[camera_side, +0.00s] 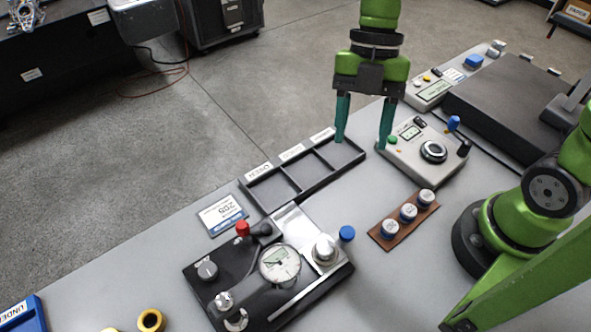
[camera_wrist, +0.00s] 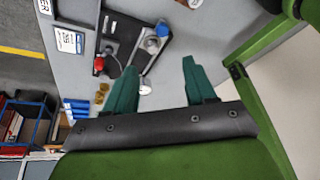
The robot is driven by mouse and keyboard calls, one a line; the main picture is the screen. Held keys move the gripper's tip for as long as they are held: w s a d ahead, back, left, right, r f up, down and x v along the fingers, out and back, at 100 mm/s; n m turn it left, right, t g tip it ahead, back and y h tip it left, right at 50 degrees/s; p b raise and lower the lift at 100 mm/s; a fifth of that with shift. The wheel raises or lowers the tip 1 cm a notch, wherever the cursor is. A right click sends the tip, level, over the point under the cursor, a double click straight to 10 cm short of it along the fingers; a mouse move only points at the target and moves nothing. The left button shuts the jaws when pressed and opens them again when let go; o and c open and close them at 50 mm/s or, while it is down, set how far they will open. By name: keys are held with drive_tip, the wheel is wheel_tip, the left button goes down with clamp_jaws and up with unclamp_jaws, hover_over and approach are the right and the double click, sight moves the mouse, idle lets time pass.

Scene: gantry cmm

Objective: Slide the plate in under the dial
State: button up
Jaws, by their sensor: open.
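The dial (camera_side: 280,265) has a round white face and stands on a black fixture base (camera_side: 335,278) at the front middle of the side view. A flat silver plate (camera_side: 292,224) lies beside the dial, at the back edge of the base; whether it is loose or part of the fixture, I cannot tell. A silver knob (camera_side: 323,249) stands near it. My gripper (camera_side: 364,140) is open and empty, fingers down, above the bench near the tray's right end, well behind the dial. In the wrist view my gripper (camera_wrist: 160,65) shows the fixture base (camera_wrist: 122,40) beyond its fingers.
A black three-compartment tray (camera_side: 303,173) lies left of my gripper, a control box (camera_side: 424,150) to its right. A brown rack (camera_side: 404,220) holds white-topped, blue-sided pieces. A red knob (camera_side: 242,228) and blue knob (camera_side: 347,233) rise by the dial. A blue bin (camera_side: 22,317) stands front left.

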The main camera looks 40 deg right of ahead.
drive_tip(key=n, duration=0.2)
approach(348, 231)
drive_tip(key=x, duration=0.8)
drive_tip(key=shift+w, duration=0.1)
clamp_jaws()
drive_tip(key=a, duration=0.9)
drive_tip(key=shift+a+r, duration=0.1)
drive_tip(key=shift+a, duration=0.2)
unclamp_jaws()
drive_tip(key=shift+d, duration=0.1)
